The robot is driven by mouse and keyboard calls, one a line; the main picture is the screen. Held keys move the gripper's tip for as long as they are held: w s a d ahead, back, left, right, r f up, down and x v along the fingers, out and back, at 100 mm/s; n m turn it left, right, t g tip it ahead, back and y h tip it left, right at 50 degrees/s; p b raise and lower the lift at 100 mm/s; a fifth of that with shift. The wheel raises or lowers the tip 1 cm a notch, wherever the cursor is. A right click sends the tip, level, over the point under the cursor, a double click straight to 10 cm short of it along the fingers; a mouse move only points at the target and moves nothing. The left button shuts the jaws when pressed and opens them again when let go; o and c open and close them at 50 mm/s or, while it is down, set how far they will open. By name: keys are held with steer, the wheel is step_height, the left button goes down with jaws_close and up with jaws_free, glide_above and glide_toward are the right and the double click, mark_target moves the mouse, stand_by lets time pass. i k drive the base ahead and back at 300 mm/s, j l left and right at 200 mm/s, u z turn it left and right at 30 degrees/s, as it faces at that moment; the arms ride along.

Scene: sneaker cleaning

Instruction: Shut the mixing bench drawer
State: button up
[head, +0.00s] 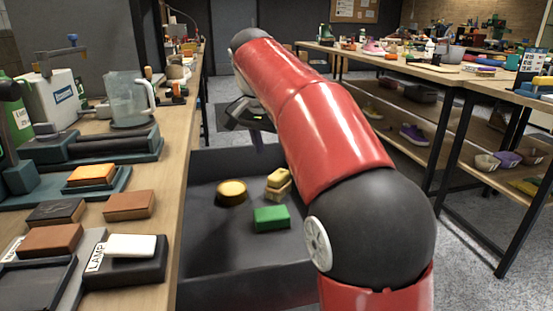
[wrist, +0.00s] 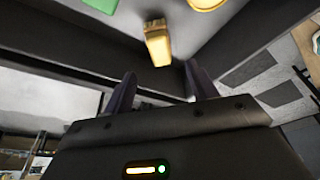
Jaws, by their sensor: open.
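The mixing bench drawer (head: 217,268) is dark grey and stands pulled out from under the left bench. Inside lie a round yellow piece (head: 231,191), a stack of yellow blocks (head: 279,184) and a green block (head: 271,218). My gripper (head: 258,145) is at the drawer's far end, partly hidden behind my red arm. In the wrist view my gripper's two dark fingers (wrist: 163,85) are apart with nothing between them. The drawer's grey wall (wrist: 95,62) runs close to the fingers there; I cannot tell whether they touch it.
The left bench (head: 181,190) carries a jug (head: 129,98), brown blocks (head: 130,205) and a dark block with a white top (head: 128,257). At right stands a long table (head: 440,75) with a lower shelf of shoes and bowls.

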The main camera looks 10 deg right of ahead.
mark_target(224, 265)
steer(key=k+l, duration=0.45)
steer(key=l, duration=0.25)
steer(key=k+l, duration=0.25)
steer(key=l, duration=0.15)
